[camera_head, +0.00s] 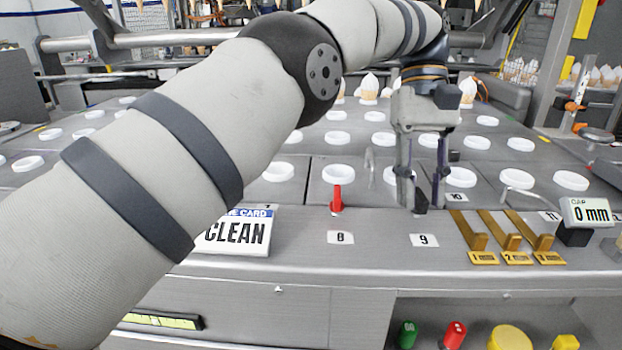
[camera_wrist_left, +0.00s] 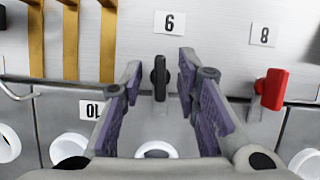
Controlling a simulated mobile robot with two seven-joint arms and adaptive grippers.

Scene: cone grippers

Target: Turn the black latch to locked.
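The black latch (camera_head: 421,207) is a small dark handle on the grey panel, just behind the label 9. In the left wrist view the black latch (camera_wrist_left: 160,78) shows upright in the picture, in line with its label. My left gripper (camera_head: 420,198) points down over it with its fingers apart. In the wrist view one finger of the left gripper (camera_wrist_left: 159,68) lies on each side of the latch, with a visible gap on both sides. My right gripper is not in view.
A red latch (camera_head: 337,199) stands to the left, by label 8. Brass strips (camera_head: 504,232) lie to the right, before a 0 mm gauge (camera_head: 587,212). A CLEAN card (camera_head: 236,232) stands at left. White rings (camera_head: 338,174) fill the deck behind.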

